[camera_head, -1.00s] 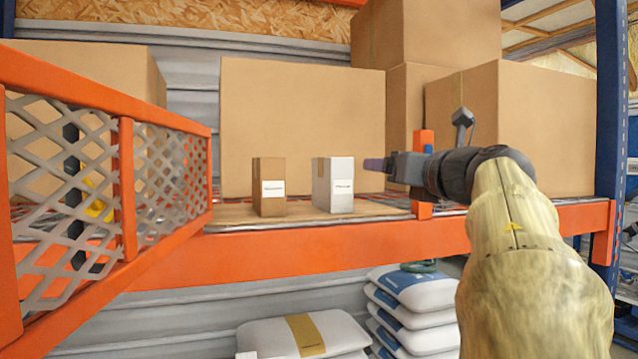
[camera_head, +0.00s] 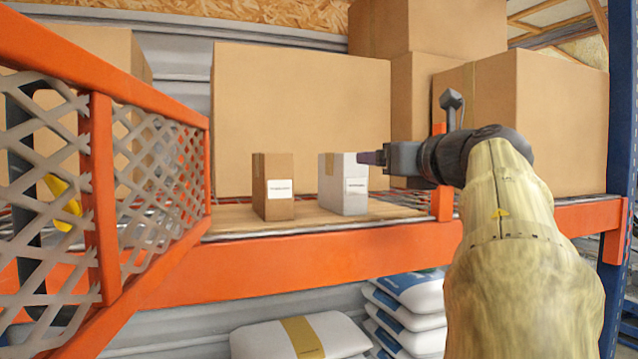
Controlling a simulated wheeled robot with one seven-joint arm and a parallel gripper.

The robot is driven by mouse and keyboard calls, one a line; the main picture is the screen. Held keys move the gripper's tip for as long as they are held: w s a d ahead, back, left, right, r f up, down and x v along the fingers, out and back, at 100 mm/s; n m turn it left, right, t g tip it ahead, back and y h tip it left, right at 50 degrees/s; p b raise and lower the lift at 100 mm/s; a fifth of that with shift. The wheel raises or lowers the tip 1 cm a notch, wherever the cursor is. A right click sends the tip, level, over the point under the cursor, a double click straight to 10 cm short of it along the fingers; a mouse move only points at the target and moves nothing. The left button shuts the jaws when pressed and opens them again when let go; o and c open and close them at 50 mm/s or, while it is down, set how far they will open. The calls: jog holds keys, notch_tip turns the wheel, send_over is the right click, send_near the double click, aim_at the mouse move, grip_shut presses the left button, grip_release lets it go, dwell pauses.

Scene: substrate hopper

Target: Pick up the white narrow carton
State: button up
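The white narrow carton (camera_head: 346,187) stands upright on a wooden board on the shelf, with a tan tape strip and a printed label on its front. My gripper (camera_head: 368,158) is at the carton's upper right, its tip pointing left and overlapping the carton's top right edge in the head view. I cannot tell whether it touches the carton. The fingers are seen edge-on, so their opening does not show. A brown carton (camera_head: 273,188) with a white label stands upright to the left of the white one, with a gap between them.
Large cardboard boxes (camera_head: 300,105) stand behind the cartons. An orange shelf beam (camera_head: 290,262) runs along the front, and an orange-framed mesh panel (camera_head: 150,175) borders the left. White sacks (camera_head: 300,337) lie below. The wooden board (camera_head: 235,222) has bare room left of the brown carton.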

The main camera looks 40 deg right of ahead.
jog(key=p, duration=0.5)
send_over(341, 182)
jog(key=s+d, duration=0.3)
jog(key=shift+w+a, duration=0.1)
jog(key=shift+w, duration=0.35)
jog(key=p+x, duration=0.1)
jog(key=x, duration=0.2)
jog(key=p+x, duration=0.1)
jog(key=x, duration=0.1)
jog(key=shift+w+a+f+p, duration=0.1)
jog(key=shift+w+f+p, duration=0.2)
jog(key=shift+f+p, duration=0.05)
jog(key=shift+s, duration=0.1)
jog(key=shift+a, duration=0.1)
jog(key=shift+c, duration=0.5)
